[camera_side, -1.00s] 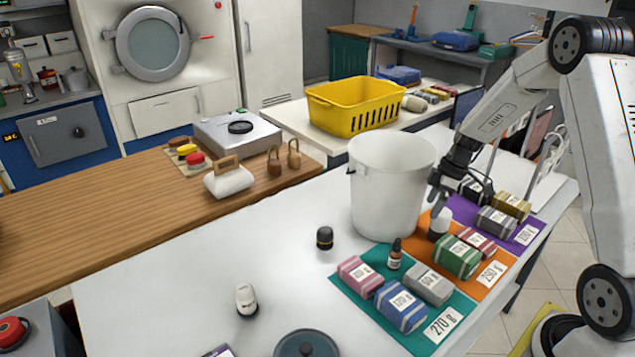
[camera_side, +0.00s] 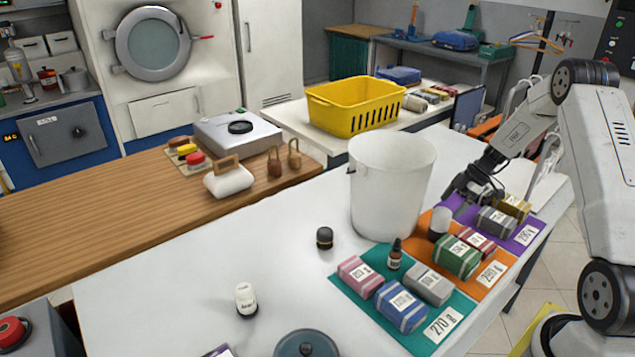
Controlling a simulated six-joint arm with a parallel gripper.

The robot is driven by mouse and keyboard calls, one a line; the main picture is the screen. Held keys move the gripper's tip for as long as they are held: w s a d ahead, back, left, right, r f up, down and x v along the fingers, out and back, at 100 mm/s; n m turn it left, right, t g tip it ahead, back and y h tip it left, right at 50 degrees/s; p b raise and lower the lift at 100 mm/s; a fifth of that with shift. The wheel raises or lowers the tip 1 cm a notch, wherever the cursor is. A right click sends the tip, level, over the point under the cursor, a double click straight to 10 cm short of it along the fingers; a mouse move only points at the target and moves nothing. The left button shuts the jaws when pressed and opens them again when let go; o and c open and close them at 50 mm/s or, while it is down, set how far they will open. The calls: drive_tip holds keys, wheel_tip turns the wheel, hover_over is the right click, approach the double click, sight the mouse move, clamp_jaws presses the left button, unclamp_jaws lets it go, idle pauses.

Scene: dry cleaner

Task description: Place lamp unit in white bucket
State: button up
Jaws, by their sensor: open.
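The white bucket (camera_side: 388,190) stands upright on the white table, and no contents show from this angle. A small white-domed piece with a darker base (camera_side: 439,222) stands on the orange mat just right of the bucket; it may be the lamp unit, but I cannot be sure. My gripper (camera_side: 466,197) is open, low over the purple mat, behind and to the right of that piece and apart from it. The fingertips are small and partly hidden, and I see nothing held between them.
Striped parcels cover the purple, orange and teal mats (camera_side: 352,286), with a dropper bottle (camera_side: 395,254) among them. A black jar (camera_side: 324,238) and a white bottle (camera_side: 246,299) stand left of the mats. A yellow basket (camera_side: 356,106) sits behind the bucket. The white table's left part is mostly clear.

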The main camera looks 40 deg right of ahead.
sight(444, 211)
drive_tip(key=shift+w+a+f, duration=0.2)
drive_tip(key=shift+a+f, duration=0.1)
drive_tip(key=shift+f, duration=0.35)
drive_tip(key=shift+x, duration=2.55)
drive_tip(key=c, duration=1.3)
drive_tip(key=shift+r, duration=0.2)
wheel_tip(444, 211, up, 28)
drive_tip(key=shift+f, duration=0.2)
